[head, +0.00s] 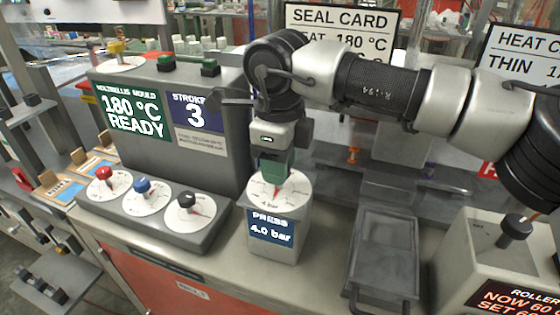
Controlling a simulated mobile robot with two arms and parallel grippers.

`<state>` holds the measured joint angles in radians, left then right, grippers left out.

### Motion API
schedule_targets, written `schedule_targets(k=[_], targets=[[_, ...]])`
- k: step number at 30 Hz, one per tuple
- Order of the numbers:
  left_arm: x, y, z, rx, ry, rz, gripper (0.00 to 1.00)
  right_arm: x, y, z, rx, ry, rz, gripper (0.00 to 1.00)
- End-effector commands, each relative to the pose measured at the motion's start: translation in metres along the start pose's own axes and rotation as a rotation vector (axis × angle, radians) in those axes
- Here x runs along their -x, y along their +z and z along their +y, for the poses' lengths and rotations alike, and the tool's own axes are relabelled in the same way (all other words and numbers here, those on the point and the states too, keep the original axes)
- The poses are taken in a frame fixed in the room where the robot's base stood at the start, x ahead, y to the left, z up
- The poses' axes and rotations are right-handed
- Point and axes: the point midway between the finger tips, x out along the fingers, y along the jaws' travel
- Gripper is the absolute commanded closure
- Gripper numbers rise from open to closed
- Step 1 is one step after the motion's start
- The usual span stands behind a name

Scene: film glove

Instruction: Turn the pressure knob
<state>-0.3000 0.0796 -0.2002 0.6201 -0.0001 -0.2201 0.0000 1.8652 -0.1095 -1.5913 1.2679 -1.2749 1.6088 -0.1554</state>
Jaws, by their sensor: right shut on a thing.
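The pressure unit is a grey box with a white dial (291,187) on its sloped top and a blue label (270,228) reading "PRESS 4.0 bar". My right gripper (276,172) comes down over the dial from above. It is shut on the pressure knob, which is mostly hidden behind the fingers. A red pointer shows on the dial below the fingers. My right arm reaches in from the right. My left gripper is not in view.
A panel with red (106,174), blue (142,186) and black (187,200) knobs stands left of the unit. Behind it is a grey cabinet reading "180 °C READY" (131,112). A grey tray (384,255) and a roller unit (510,262) stand to the right.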

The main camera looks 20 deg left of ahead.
Motion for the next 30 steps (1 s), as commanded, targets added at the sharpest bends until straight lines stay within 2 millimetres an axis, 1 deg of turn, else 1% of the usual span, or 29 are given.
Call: schedule_targets(k=[2,3,8,15,19,23,30], targets=[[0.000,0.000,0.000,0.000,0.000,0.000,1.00,0.002,0.000,-0.001,0.000,-0.003,-0.004,0.84],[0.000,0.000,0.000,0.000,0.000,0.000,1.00,0.002,0.000,-0.001,0.000,-0.003,-0.004,0.59],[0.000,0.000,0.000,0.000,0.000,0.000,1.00,0.002,0.000,0.000,0.000,-0.002,-0.003,0.35],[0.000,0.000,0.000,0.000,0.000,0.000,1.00,0.001,0.000,0.000,0.001,-0.001,-0.001,0.35],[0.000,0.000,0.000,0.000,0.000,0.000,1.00,0.008,0.000,-0.001,0.001,-0.002,-0.002,0.35],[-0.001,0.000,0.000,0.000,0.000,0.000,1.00,0.029,0.001,-0.001,0.000,-0.005,-0.003,0.35],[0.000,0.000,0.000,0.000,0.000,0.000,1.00,0.078,0.001,0.000,0.000,-0.004,-0.002,0.35]])
